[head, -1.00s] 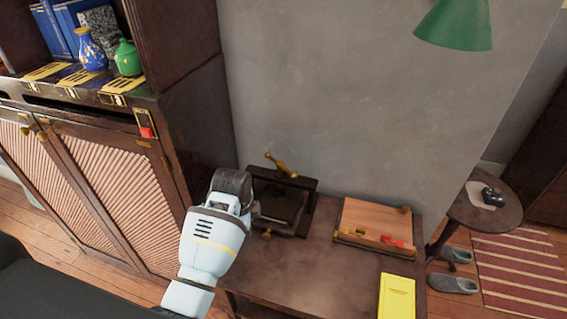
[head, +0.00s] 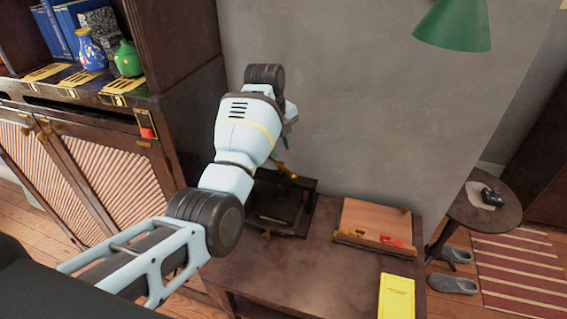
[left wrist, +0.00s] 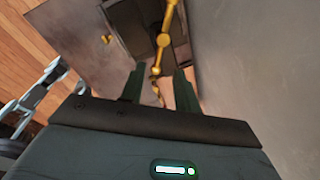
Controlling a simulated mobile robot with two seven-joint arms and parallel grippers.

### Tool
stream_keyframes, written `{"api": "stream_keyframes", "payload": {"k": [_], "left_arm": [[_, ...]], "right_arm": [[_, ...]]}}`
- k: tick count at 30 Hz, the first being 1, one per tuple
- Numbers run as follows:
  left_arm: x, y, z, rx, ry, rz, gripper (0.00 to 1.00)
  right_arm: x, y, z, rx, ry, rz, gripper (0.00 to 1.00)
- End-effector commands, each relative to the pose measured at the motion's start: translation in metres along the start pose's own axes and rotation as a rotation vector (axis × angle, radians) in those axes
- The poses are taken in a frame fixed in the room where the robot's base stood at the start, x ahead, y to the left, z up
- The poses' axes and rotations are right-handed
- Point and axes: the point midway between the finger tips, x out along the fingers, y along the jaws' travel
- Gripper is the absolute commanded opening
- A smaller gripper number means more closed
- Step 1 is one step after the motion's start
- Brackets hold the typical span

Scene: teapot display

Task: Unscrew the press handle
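The dark press (head: 310,205) stands on the brown table against the grey wall. Its brass handle (head: 292,176) shows at the top of the press, partly hidden by my left arm. My left gripper (head: 287,143) is above the handle, mostly hidden behind its own wrist. In the left wrist view, the two dark green fingers of the gripper (left wrist: 159,88) are apart with nothing gripped. The brass handle (left wrist: 163,40) runs beyond and between the fingertips in that view; I cannot tell whether they touch it. My right gripper is not in view.
A wooden box (head: 375,225) with small red and yellow pieces and a yellow booklet (head: 396,297) lie on the table. A cabinet (head: 90,185) with vases stands at left. A green lamp shade (head: 455,25) hangs at upper right. The table's middle is clear.

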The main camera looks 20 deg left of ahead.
Motion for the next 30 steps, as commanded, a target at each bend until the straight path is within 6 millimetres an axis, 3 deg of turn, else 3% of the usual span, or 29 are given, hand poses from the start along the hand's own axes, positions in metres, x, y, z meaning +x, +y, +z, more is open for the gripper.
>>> {"api": "stream_keyframes", "payload": {"k": [9,15,26,30], "left_arm": [[0.048,0.001,-0.001,0.000,0.004,0.004,0.32],[0.066,0.000,0.000,-0.001,0.001,0.001,0.32],[0.072,0.000,0.000,-0.001,0.000,0.000,0.32],[0.072,0.001,0.000,-0.001,0.000,0.000,0.17]], "right_arm": [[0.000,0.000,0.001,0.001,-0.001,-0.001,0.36],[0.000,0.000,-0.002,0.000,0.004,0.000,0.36],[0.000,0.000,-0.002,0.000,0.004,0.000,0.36],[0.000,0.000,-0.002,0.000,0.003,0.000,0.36]]}}
